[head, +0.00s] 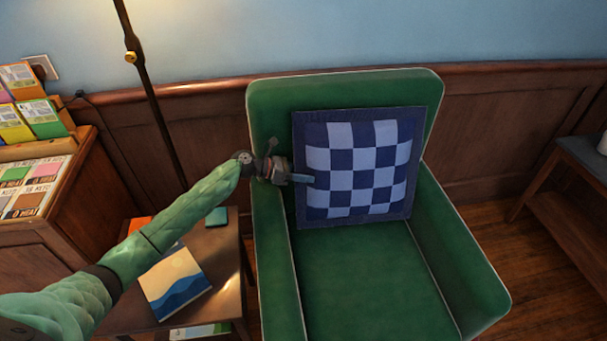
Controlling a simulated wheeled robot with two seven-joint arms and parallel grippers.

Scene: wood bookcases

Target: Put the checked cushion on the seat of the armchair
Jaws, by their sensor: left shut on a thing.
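The checked cushion (357,165), blue with light and dark squares and a dark border, is upright in front of the backrest of the green armchair (350,283). Its lower edge is at the back of the seat; I cannot tell whether it touches the seat. My left gripper (301,178) comes in from the left and is shut on the cushion's left edge. The front part of the seat is bare. My right gripper is not in view.
A small wooden side table (229,254) with a picture book (175,283) stands left of the armchair, under my left arm. A floor lamp pole (152,95) rises behind it. A wooden display cabinet (85,190) is at far left, a dark table (575,165) at right.

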